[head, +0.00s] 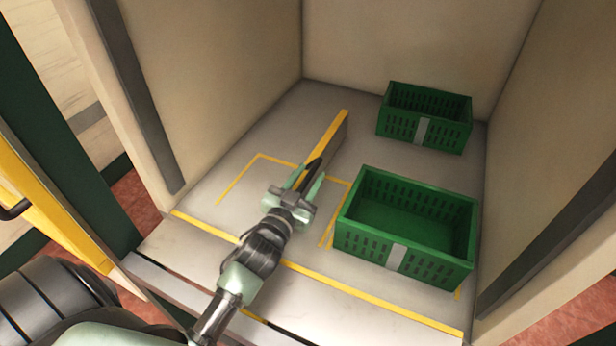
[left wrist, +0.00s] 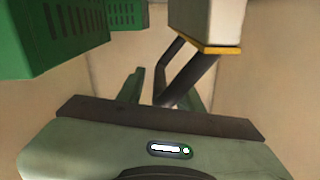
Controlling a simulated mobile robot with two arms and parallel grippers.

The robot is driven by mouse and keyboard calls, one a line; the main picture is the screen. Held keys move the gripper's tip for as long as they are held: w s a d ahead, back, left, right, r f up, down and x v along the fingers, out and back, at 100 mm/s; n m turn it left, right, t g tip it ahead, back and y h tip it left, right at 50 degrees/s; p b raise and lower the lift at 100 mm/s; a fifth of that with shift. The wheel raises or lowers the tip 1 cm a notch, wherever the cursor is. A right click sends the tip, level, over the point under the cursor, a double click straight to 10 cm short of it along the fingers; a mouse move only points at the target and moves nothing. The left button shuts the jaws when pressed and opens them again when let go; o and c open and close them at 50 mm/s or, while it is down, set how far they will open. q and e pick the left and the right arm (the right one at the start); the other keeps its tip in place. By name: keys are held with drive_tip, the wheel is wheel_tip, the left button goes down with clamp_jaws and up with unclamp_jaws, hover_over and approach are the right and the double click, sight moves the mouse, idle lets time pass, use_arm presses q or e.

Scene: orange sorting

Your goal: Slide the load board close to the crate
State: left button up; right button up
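The load board (head: 328,140) is a thin upright panel with a yellow top edge, standing on the van floor left of the crates. It also shows in the left wrist view (left wrist: 208,22), with a dark handle (left wrist: 190,78) coming off it. The near green crate (head: 405,226) stands right of the board with a gap of floor between them. My left gripper (head: 312,176) is at the board's near end. Its fingers (left wrist: 165,88) are apart, with the handle between them; I see no clear grip on it. My right gripper is out of view.
A second green crate (head: 424,117) stands at the back right. Both crates look empty. Yellow lines (head: 237,180) mark the floor, which is clear left of the board. Walls close in the left, back and right sides.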

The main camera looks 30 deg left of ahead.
use_arm(q)
clamp_jaws()
drive_tip(key=shift+d+f, duration=0.1)
drive_tip(key=shift+f, duration=0.1)
idle(1.1)
